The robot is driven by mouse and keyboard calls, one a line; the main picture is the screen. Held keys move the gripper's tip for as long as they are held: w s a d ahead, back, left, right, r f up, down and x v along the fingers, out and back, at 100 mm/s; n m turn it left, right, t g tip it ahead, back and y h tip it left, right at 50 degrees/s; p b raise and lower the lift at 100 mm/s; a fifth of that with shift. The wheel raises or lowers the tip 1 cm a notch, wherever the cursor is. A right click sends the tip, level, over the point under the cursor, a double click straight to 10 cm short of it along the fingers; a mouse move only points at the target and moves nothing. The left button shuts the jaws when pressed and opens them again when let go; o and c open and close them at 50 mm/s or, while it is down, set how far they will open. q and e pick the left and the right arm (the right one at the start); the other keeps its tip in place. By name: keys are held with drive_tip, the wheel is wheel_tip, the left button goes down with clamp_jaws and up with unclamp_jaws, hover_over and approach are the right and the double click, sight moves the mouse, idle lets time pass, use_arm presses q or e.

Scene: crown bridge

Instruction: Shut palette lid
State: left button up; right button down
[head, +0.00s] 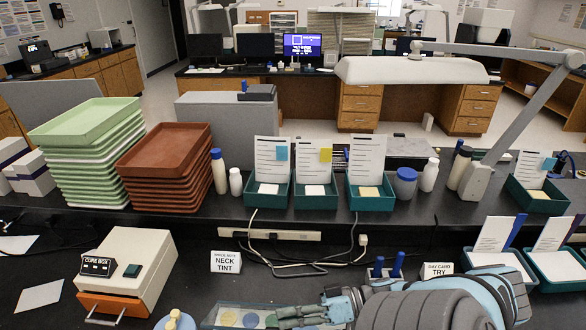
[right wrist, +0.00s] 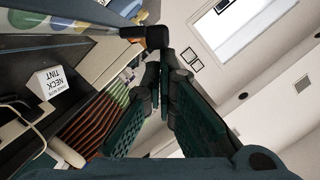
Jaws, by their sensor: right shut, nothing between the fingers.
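The palette (head: 214,312) is at the bottom edge of the head view, a shallow tray with round yellow and blue colour wells, partly cut off by the frame. Its wells also show at the top left of the right wrist view (right wrist: 27,22), behind a long grey edge (right wrist: 62,46) that may be the lid. I cannot tell the lid's exact angle. My right gripper (head: 285,318) reaches in from the right, its fingertips over the palette's right part, hiding some of it. In the right wrist view its fingers (right wrist: 158,100) are together and empty.
A white and orange cure box (head: 140,262) stands left of the palette. A NECK TINT card (head: 226,262) and a blue-pegged holder (head: 383,270) stand behind it. Green trays (head: 90,150), brown trays (head: 170,165) and teal card boxes (head: 313,198) line the raised shelf. Cables cross the bench.

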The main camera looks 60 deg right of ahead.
idle(0.5)
drive_tip(key=s+d+r+p, duration=0.3)
drive_tip(key=s+d+r, duration=0.2)
drive_tip(key=d, duration=0.3)
drive_tip(key=shift+s+d, duration=0.2)
drive_tip(key=shift+s, duration=0.4)
